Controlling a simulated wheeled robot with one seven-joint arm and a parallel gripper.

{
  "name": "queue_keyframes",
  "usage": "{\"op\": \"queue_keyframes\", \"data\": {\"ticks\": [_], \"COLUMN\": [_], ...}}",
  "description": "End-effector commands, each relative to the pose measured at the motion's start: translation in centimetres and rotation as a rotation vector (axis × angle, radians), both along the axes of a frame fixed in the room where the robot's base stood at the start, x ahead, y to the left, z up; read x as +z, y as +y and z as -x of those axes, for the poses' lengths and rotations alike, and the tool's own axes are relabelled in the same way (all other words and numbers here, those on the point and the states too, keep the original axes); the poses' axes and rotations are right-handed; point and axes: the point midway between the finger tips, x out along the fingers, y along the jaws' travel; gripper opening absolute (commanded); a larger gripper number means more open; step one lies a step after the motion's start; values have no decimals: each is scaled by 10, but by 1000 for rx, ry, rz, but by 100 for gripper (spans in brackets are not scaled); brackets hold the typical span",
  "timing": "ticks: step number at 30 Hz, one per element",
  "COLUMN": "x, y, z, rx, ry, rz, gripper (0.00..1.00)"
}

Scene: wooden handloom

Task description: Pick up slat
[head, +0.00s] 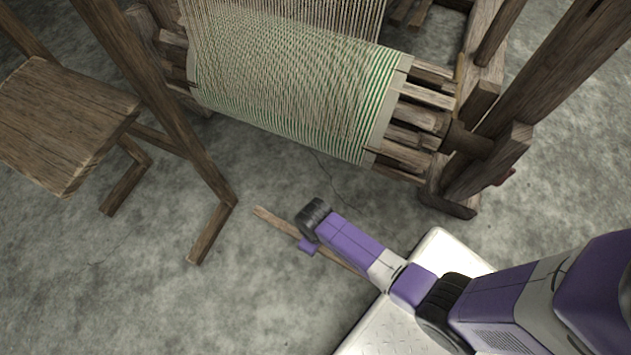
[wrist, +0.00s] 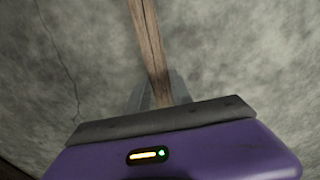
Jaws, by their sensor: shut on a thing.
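The slat (head: 276,220) is a long, narrow strip of brown wood. In the head view it runs diagonally from the upper left down to the right, partly hidden under my arm. My gripper (head: 305,247) is at the slat's middle stretch, shut on it. In the wrist view the slat (wrist: 149,45) runs from the top edge down to my gripper (wrist: 155,100), between the grey fingers. Its lower part is hidden behind the purple gripper body. I cannot tell whether the slat lies on the floor or is slightly above it.
The wooden handloom (head: 420,120) with green and white striped cloth (head: 290,90) stands at the top. A wooden bench (head: 60,120) is at the left, with a slanted post (head: 170,100) beside it. The grey floor (head: 130,300) at the lower left is clear.

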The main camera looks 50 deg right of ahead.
Motion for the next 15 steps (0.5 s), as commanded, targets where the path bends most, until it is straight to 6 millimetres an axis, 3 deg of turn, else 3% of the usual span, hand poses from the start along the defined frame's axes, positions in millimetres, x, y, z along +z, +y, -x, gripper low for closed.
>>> {"op": "queue_keyframes", "data": {"ticks": [1, 6, 15], "x": [23, 69, 127], "y": [0, 0, 0], "z": [-1, 0, 0], "rx": [0, 0, 1], "ry": [-2, -2, -1], "rz": [1, 1, 1], "gripper": [0, 0, 0]}}
